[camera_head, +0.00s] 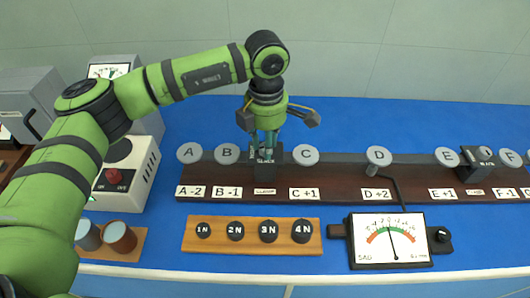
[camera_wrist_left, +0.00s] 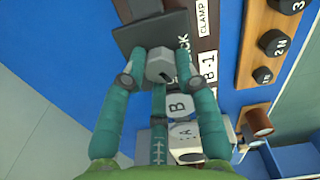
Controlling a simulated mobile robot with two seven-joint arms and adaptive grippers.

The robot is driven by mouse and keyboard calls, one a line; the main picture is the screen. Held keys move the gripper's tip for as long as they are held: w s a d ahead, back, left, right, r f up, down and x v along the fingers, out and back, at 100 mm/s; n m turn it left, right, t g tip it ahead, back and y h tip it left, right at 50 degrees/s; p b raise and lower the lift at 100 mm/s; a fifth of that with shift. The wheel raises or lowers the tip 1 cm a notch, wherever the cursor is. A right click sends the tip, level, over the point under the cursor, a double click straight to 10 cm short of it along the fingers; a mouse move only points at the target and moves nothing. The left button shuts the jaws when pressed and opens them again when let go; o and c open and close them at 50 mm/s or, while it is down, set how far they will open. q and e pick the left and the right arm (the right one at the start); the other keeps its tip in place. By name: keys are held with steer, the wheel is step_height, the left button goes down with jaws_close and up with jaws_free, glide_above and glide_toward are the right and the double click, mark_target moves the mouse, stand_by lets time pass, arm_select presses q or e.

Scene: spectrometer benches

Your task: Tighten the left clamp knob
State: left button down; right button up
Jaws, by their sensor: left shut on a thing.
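The left clamp (camera_head: 265,157) is a dark block on the brown rail, between discs B and C and behind a "CLAMP" label. In the left wrist view its dark plate (camera_wrist_left: 140,35) carries a grey faceted knob (camera_wrist_left: 160,66). My left gripper (camera_head: 267,146) points down over this clamp. In the left wrist view its teal fingers (camera_wrist_left: 158,80) are closed around the knob, one on each side and one below. The fingers hide most of the knob in the head view. My right gripper is in neither view.
The brown rail (camera_head: 340,182) bears lettered discs, labels and a second dark clamp (camera_head: 474,172) at the right. In front are a wooden board (camera_head: 188,240) with black weights and a dial meter (camera_head: 390,241). A white box (camera_head: 135,175) with a red switch stands left.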

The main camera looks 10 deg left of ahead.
arm_select(q)
steer(key=shift+w+d+m+b, duration=0.1)
steer(key=shift+d+m+b, duration=0.05)
steer(key=shift+m+b, duration=1)
steer(key=shift+r+m+b, duration=0.1)
steer(key=shift+m+b, duration=0.6)
steer(key=shift+m, duration=0.45)
steer(key=c, duration=1.2)
jaws_free()
steer(key=shift+o, duration=1.3)
steer(key=shift+d, duration=0.15)
